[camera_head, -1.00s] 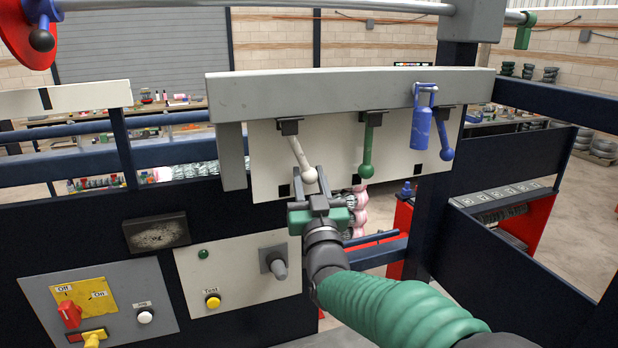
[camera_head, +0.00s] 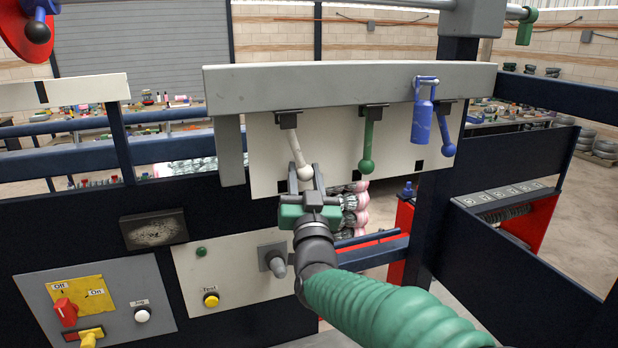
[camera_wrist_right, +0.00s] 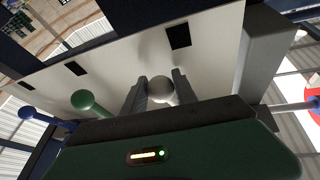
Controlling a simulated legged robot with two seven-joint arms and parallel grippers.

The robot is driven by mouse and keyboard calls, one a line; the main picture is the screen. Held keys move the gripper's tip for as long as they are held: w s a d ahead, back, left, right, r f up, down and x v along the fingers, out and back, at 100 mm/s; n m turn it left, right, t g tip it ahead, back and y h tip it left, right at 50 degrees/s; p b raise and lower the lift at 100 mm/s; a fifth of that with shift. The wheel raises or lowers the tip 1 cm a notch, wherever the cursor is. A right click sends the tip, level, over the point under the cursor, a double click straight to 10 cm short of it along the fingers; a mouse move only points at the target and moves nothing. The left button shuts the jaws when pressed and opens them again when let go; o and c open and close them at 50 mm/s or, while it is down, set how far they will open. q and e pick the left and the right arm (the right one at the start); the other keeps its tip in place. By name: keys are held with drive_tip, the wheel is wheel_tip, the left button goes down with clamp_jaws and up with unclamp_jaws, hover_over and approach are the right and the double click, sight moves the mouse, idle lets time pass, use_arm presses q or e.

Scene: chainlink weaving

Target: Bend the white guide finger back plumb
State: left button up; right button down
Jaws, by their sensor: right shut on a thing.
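The white guide finger (camera_head: 296,148) hangs from a dark bracket under the grey beam. It tilts, with its ball end lower and to the right of its bracket in the head view. My right gripper (camera_head: 306,180) comes up from below and is shut on the ball end. In the right wrist view, the white ball (camera_wrist_right: 160,90) sits between the two grey jaws of my right gripper (camera_wrist_right: 160,88). The green guide finger (camera_head: 368,140) hangs nearly straight to the right, and the blue one (camera_head: 444,130) tilts beyond it. My left gripper is not in view.
The grey beam (camera_head: 340,84) and a pale panel (camera_head: 265,155) lie above and behind the fingers. A blue padlock-like tag (camera_head: 422,122) hangs on the beam's right part. A control panel (camera_head: 95,305) with switches and buttons is at lower left.

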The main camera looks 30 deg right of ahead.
drive_tip(key=shift+a+r, duration=0.15)
drive_tip(key=shift+a, duration=0.1)
drive_tip(key=a+b, duration=0.1)
drive_tip(key=a+m, duration=0.1)
drive_tip(key=a+b, duration=0.1)
drive_tip(key=shift+w+a+f+m+g+h+b, duration=0.1)
drive_tip(key=shift+w+f+m+g+h+b, duration=0.2)
drive_tip(key=shift+w+m+b, duration=0.1)
drive_tip(key=c, duration=1)
unclamp_jaws()
drive_tip(key=shift+r, duration=0.1)
drive_tip(key=shift+s+a, duration=0.1)
drive_tip(key=shift+a, duration=0.1)
